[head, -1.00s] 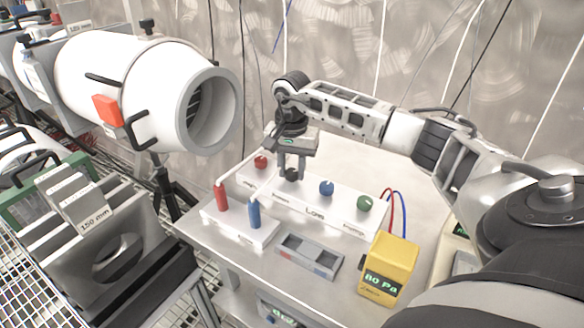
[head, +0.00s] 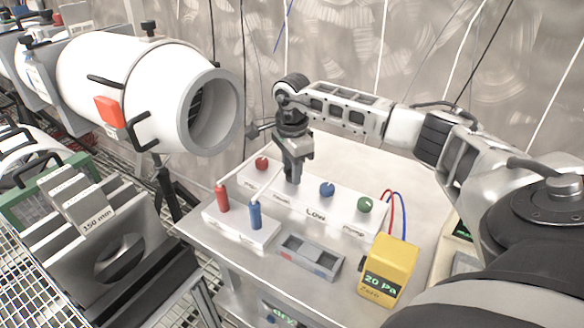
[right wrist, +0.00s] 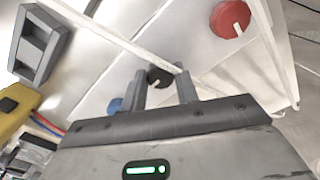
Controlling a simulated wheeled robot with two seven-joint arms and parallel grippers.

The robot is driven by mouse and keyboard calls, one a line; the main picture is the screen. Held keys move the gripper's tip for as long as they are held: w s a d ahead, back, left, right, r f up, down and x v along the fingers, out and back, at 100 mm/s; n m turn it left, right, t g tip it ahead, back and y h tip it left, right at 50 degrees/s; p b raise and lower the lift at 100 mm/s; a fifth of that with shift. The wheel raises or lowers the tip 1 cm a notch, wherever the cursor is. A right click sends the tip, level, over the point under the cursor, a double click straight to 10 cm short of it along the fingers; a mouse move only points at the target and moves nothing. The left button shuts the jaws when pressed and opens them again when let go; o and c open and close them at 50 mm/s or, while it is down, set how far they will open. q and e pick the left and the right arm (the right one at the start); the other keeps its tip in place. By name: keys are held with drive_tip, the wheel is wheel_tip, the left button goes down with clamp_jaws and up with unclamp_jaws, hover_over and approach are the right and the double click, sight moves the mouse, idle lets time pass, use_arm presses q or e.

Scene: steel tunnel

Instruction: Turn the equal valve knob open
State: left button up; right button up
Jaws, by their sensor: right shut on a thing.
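A white valve panel (head: 300,201) on the bench carries a row of knobs: red (head: 262,163), blue (head: 327,189) and green (head: 365,205). A dark knob (right wrist: 157,76) with a pale pointer line sits between the red and blue ones. My right gripper (head: 294,179) points down over it and hides it in the head view. In the right wrist view, the gripper's fingers (right wrist: 162,88) stand on either side of the dark knob, shut on it. The label by this knob is too small to read. My left gripper is not in view.
A yellow gauge (head: 388,268) reads 20 Pa at the front right. A white block with red and blue upright handles (head: 238,225) and a grey tray (head: 310,257) stand before the panel. A large white cylinder (head: 140,95) is at left.

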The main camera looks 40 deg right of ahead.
drive_tip(key=shift+d+m, duration=0.1)
drive_tip(key=shift+m, duration=0.4)
drive_tip(key=o, duration=1)
drive_tip(key=shift+c, duration=0.2)
wheel_tip(320, 180, up, 16)
